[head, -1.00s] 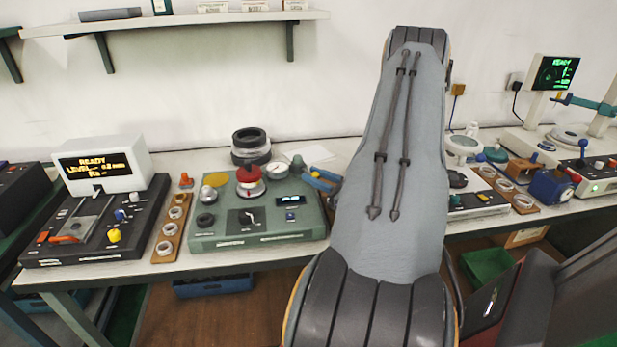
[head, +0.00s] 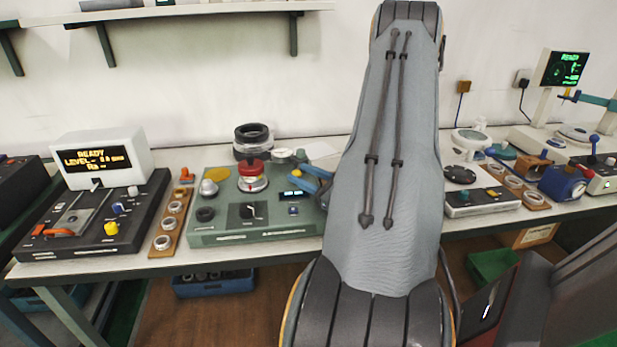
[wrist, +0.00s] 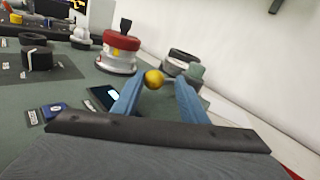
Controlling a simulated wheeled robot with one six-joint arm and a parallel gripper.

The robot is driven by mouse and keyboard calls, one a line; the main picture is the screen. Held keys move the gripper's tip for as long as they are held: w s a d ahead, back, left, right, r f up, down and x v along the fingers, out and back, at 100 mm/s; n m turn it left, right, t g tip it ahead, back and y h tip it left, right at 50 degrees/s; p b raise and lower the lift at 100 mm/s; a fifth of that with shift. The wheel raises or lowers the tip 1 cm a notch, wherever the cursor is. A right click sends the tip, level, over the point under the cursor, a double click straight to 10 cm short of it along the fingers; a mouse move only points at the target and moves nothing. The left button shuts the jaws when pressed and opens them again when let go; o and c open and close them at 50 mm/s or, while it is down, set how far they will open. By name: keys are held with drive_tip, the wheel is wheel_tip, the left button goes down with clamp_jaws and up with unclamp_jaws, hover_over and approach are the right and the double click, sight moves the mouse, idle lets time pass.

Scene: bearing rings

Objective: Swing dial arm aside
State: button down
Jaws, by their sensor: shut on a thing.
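The green bench unit (head: 222,232) carries a red-topped steel spindle (head: 252,182), which also shows in the wrist view (wrist: 118,45). The dial gauge (head: 282,154) stands behind and right of the spindle, apart from it. Its face is small and partly turned away. A yellow ball knob (head: 294,174), probably the end of the dial arm, sits right of the spindle. My gripper (head: 304,179) has its blue fingers on this knob. In the wrist view the knob (wrist: 154,79) is between the fingertips. The dial arm's bar is mostly hidden.
Dark and grey stacked rings (head: 252,140) stand behind the unit. A wooden rack of rings (head: 168,222) and a black unit with a READY screen (head: 98,158) are at left. My arm covers the bench right of the green unit.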

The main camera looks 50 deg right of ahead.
drive_tip(key=shift+w+r, duration=0.3)
drive_tip(key=shift+w, duration=0.1)
drive_tip(key=c, duration=1.5)
unclamp_jaws()
drive_tip(key=shift+o, duration=0.2)
drive_tip(key=shift+f, duration=0.1)
drive_tip(key=shift+s+f, duration=0.1)
drive_tip(key=shift+s, duration=0.05)
drive_tip(key=s, duration=0.2)
drive_tip(key=s+b, duration=0.1)
drive_tip(key=s, duration=0.2)
drive_tip(key=s+b, duration=0.1)
drive_tip(key=s, duration=0.1)
drive_tip(key=shift+s+d, duration=0.3)
drive_tip(key=shift+a, duration=0.15)
